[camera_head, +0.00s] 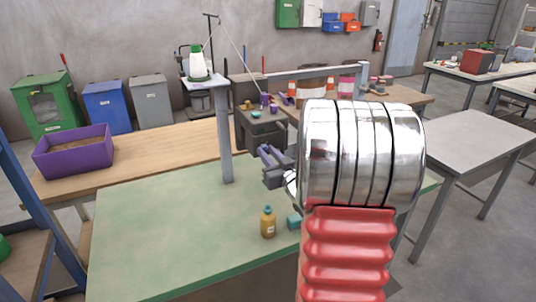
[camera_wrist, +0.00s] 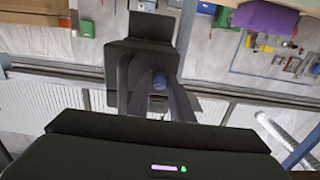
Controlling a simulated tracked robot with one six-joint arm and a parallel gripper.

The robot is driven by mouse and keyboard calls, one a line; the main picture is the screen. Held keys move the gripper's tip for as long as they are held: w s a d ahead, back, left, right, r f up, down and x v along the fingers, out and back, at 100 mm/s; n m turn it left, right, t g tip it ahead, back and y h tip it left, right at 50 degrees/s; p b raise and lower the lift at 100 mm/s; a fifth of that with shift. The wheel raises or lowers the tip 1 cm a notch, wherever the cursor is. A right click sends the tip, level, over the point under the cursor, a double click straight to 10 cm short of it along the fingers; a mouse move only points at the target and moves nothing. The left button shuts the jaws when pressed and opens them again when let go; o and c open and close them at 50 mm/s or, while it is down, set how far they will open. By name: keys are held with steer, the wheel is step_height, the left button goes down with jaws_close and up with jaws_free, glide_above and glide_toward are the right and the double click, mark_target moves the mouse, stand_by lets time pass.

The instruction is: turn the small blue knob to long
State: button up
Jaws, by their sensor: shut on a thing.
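In the wrist view the small blue knob (camera_wrist: 159,80) shows between the two dark fingers of my gripper (camera_wrist: 158,94), in front of a dark box-like body (camera_wrist: 140,55). My gripper is shut on the knob. Any marks for its settings, such as long, cannot be made out. In the head view my gripper (camera_head: 265,150) is at the front of a dark grey machine (camera_head: 262,132) with small purple, teal and yellow parts on top. The knob cannot be made out there.
A green-topped table (camera_head: 150,240) is in front, with a yellow bottle (camera_head: 267,223) and a small teal block (camera_head: 294,222) on it. A grey post (camera_head: 225,140) stands just left of my gripper. A purple bin (camera_head: 72,152) sits on the wooden bench at left.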

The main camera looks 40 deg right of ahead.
jaws_close()
steer(key=shift+m, duration=0.4)
steer(key=m, duration=1.1)
steer(key=shift+m, duration=0.3)
stand_by(0.3)
steer(key=o, duration=0.6)
jaws_free()
steer(key=shift+o, duration=0.2)
